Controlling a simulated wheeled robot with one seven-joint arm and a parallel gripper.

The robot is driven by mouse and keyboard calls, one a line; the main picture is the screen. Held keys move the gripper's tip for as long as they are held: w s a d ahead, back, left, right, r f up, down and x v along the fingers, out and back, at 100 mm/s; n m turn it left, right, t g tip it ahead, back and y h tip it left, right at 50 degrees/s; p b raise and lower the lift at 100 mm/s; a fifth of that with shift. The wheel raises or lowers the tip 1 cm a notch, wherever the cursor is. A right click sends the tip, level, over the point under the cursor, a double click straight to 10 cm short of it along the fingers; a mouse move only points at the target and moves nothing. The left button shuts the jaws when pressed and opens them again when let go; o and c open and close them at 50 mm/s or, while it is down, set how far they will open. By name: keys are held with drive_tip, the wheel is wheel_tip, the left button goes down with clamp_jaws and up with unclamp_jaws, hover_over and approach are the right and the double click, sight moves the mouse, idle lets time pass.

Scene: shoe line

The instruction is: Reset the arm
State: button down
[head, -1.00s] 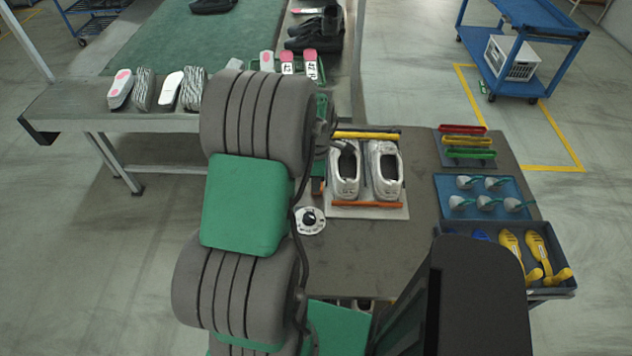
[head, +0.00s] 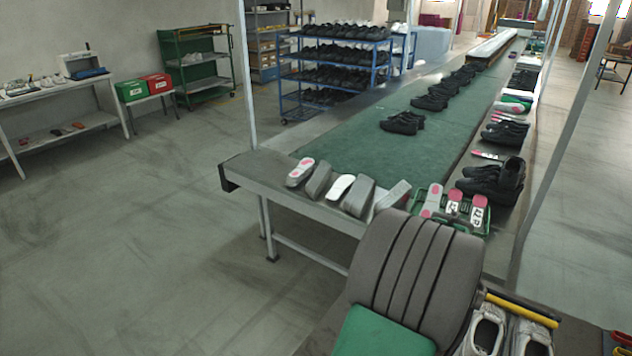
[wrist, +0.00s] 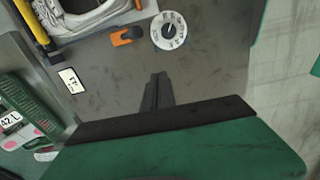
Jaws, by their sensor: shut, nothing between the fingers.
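My gripper (wrist: 157,92) shows in the wrist view with its dark fingers together and nothing between them, above a bare part of the grey worktable (wrist: 205,75). It is out of sight in the head view, where only my arm's thick grey and green links show at the bottom. A grey-white shoe (wrist: 88,14) lies at the upper left of the wrist view, apart from the fingers. In the head view, a pair of such shoes (head: 485,332) stands at the bottom right, partly cut off.
Near the fingers lie a round white dial (wrist: 169,31), an orange piece (wrist: 125,36) and a white tag (wrist: 71,80). A green tray (wrist: 28,103) is at left. The line's green belt (head: 390,155) carries black shoes. The floor at left is clear.

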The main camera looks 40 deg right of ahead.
drive_tip(key=w+a+r+t, duration=0.1)
drive_tip(key=w+a+r, duration=0.3)
drive_tip(key=w+a, duration=0.3)
drive_tip(key=w+a+r+h, duration=0.1)
drive_tip(key=w+a+r, duration=0.2)
drive_tip(key=w+a, duration=0.35)
drive_tip(key=w+a+r+t, duration=0.1)
drive_tip(key=w+a+r, duration=0.3)
drive_tip(key=w+a, duration=0.25)
drive_tip(key=a+r+m+t, duration=0.1)
drive_tip(key=a+r, duration=0.1)
drive_tip(key=a, duration=0.8)
drive_tip(key=a+r+m+t+y, duration=0.1)
drive_tip(key=a+r, duration=0.1)
drive_tip(key=a, duration=0.9)
drive_tip(key=shift+s+y, duration=0.3)
drive_tip(key=shift+s, duration=0.1)
